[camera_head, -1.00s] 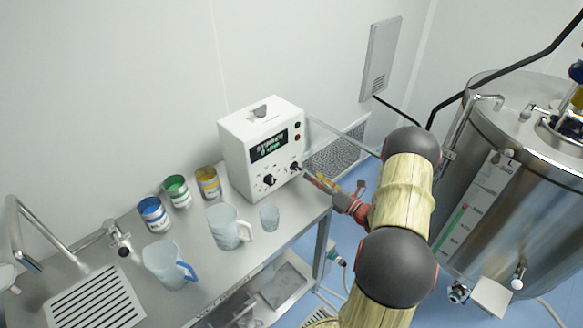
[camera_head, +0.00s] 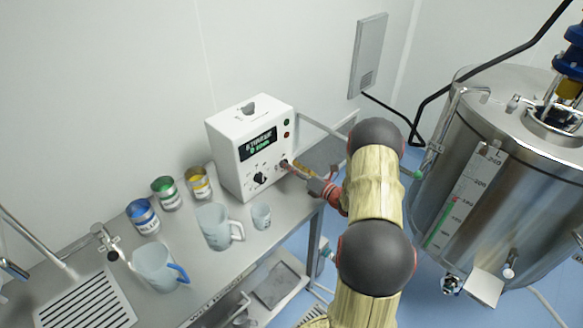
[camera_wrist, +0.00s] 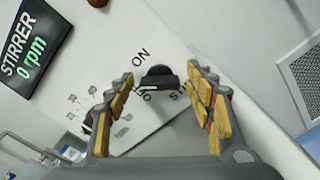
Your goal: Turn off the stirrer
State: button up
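The white stirrer control box (camera_head: 228,172) stands on the bench. Its display (camera_wrist: 36,50) reads "STIRRER 0 rpm" in the wrist view. A black switch knob (camera_wrist: 158,76) sits on the front panel next to an "ON" label; the lettering below it is partly covered. My gripper (camera_wrist: 165,92) is open, with its yellow-padded fingers either side of the knob and a visible gap to each. In the head view my gripper (camera_head: 294,171) is at the right part of the box front, and its fingertips are small there. A second black knob (camera_head: 260,178) is further left.
Several paint cans, including a blue one (camera_head: 143,216), and clear jugs (camera_head: 214,226) stand left of the box. A small beaker (camera_head: 261,216) is in front of it. A large steel tank (camera_head: 480,190) stands at the right.

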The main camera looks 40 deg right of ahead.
jog(key=c, duration=1)
jog(key=shift+n, duration=0.3)
jog(key=n+b, duration=0.2)
jog(key=n, duration=0.1)
jog(key=shift+n, duration=0.3)
jog(key=shift+a+n+b, duration=0.15)
jog(key=shift+n+b, duration=1.2)
jog(key=shift+n, duration=0.85)
jog(key=shift+r, duration=0.1)
jog(key=o, duration=1.2)
jog(key=shift+s, duration=0.1)
